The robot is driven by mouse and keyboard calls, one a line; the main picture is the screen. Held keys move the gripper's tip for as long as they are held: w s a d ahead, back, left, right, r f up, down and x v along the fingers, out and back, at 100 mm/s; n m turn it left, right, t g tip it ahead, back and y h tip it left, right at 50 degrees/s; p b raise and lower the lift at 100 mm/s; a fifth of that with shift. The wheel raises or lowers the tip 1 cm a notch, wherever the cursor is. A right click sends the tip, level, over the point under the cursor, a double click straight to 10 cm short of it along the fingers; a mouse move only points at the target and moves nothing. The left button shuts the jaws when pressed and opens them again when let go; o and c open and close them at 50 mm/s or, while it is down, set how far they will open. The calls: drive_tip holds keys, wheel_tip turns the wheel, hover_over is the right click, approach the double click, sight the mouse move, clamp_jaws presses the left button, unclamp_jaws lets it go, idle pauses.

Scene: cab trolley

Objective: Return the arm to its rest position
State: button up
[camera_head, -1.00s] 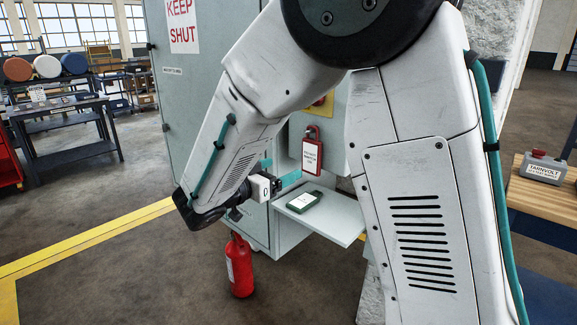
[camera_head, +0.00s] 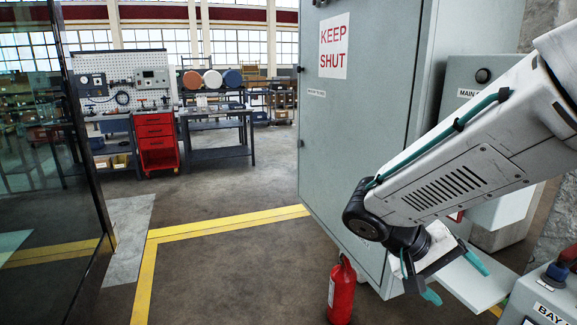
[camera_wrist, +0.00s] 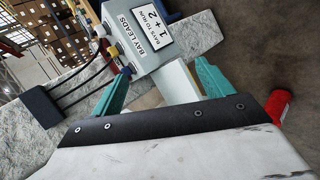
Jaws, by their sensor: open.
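My arm (camera_head: 450,180) reaches in from the right edge of the head view, its forearm sloping down to the left. My gripper (camera_head: 455,280) hangs at its end, with two teal fingers spread apart and nothing between them. It appears in front of the pale fold-out shelf (camera_head: 480,288) of the grey cabinet; the gap between them is hard to judge. In the wrist view both teal fingers (camera_wrist: 163,86) are apart, with a box marked BAY LEADS (camera_wrist: 145,38) beyond them.
A red fire extinguisher (camera_head: 342,293) stands on the floor beside the cabinet, close left of my gripper. The cabinet door marked KEEP SHUT (camera_head: 365,130) stands behind my arm. A glass panel (camera_head: 50,150) is at left. Floor between is clear.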

drive_tip(key=s+a+r+n+t+y, duration=0.1)
drive_tip(key=s+r+y, duration=0.1)
drive_tip(key=s+y, duration=0.3)
drive_tip(key=s+a+r+t+y, duration=0.1)
drive_tip(key=s+r+t+y, duration=0.1)
drive_tip(key=s, duration=0.7)
drive_tip(key=shift+a+r+n+y, duration=0.2)
drive_tip(key=shift+r+n+y, duration=0.25)
drive_tip(key=shift+y, duration=0.95)
drive_tip(key=shift+s, duration=0.1)
